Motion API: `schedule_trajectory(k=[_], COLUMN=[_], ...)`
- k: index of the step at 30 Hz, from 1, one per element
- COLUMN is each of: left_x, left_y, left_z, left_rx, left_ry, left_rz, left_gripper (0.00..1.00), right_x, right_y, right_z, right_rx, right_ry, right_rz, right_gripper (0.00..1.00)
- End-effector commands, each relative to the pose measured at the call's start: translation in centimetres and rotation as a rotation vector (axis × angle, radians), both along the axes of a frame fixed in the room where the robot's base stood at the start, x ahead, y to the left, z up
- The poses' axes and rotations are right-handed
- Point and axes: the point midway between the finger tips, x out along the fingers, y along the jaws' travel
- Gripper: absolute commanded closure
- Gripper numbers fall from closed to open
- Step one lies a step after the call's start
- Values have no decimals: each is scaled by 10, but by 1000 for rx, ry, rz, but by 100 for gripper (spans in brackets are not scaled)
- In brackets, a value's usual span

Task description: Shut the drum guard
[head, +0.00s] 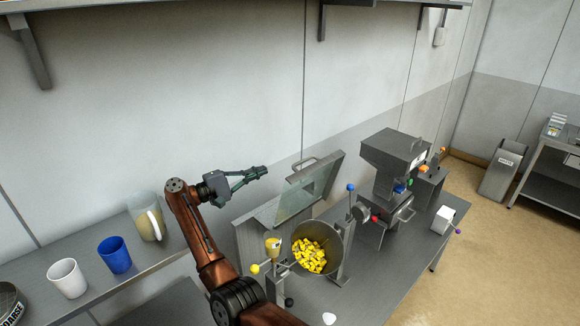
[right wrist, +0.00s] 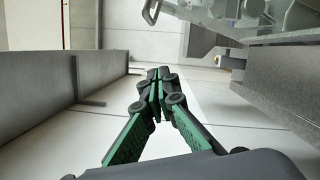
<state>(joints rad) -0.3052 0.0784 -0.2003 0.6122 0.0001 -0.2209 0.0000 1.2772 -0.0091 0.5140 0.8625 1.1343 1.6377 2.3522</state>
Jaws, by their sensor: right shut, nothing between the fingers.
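The drum guard (head: 308,190) is a grey-framed panel with a clear window, tilted up and open behind the drum (head: 345,243). A bar handle (head: 301,164) sits near its raised top edge. The drum is a metal bowl holding several yellow pieces (head: 309,256). My right gripper (head: 265,171) is shut and empty, left of the guard and at about the height of its upper edge, apart from it. In the right wrist view, its closed fingertips (right wrist: 158,74) point forward, and the guard (right wrist: 245,22) shows at the upper right. My left gripper is not in view.
A shelf (head: 92,290) at left carries a white cup (head: 67,279), a blue cup (head: 114,256) and a clear pitcher (head: 147,224). A grey machine (head: 391,160) stands right of the drum. The wall (head: 200,90) is close behind the guard.

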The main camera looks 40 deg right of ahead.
Motion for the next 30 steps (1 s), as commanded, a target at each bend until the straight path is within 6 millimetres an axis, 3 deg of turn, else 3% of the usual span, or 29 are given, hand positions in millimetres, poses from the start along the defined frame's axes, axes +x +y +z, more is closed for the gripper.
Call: schedule_trajectory(k=[14, 22, 30], left_x=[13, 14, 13], left_y=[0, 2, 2], left_z=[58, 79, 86], left_rx=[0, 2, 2], left_ry=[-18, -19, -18], left_rz=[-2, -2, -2], left_gripper=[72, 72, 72], right_x=[-15, -41, -52], right_y=[-94, -94, -95], right_z=[15, 20, 23], right_rx=[-1, 1, 0], right_ry=[0, -1, -1], right_rz=[-5, -2, -1], right_gripper=[100, 100, 100])
